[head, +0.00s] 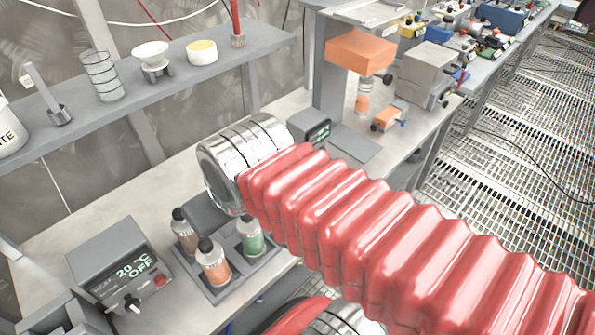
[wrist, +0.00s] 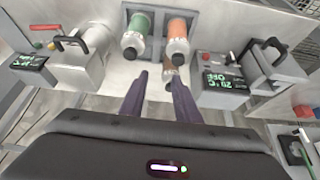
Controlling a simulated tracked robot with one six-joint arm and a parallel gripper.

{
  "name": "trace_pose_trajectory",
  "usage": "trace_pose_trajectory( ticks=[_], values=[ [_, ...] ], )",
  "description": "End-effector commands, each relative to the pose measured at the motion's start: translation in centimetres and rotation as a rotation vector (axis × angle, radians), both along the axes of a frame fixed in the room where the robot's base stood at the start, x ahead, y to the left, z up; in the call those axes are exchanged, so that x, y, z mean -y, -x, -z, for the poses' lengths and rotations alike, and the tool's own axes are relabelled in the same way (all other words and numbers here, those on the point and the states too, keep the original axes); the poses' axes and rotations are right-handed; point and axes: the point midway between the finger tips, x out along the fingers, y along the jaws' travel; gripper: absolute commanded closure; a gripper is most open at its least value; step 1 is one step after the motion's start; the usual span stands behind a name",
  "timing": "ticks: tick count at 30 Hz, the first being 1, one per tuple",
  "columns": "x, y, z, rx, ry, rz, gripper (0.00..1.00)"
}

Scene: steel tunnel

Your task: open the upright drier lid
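In the wrist view, a grey box-shaped unit with a black handle on top (wrist: 272,68) stands at the right. It looks like the upright drier, though no label shows; its lid looks shut. A control box reading 20 °C OFF (wrist: 220,78) stands beside it, and also shows at the lower left of the head view (head: 122,268). My gripper (wrist: 160,78) has two purple fingers spread apart with nothing gripped. It is to the left of the grey unit, near the bottle rack. In the head view my arm hides most of the gripper.
A rack (head: 236,285) holds green and orange bottles (wrist: 178,45) right ahead of the fingers. A grey cylinder with a black handle (wrist: 80,62) and a small display box (wrist: 30,62) stand at the left. A shelf (head: 150,90) with glassware runs above the bench.

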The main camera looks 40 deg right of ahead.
Motion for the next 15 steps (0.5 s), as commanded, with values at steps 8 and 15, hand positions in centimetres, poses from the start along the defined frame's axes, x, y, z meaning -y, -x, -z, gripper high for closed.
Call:
trace_pose_trajectory(
  ticks=[8, 15],
  values=[
    [0.00, 0.01, 0.00, 0.000, 0.000, 0.000, 0.71],
    [0.81, -0.35, -0.29, -0.014, -0.019, 0.058, 0.71]
  ],
)
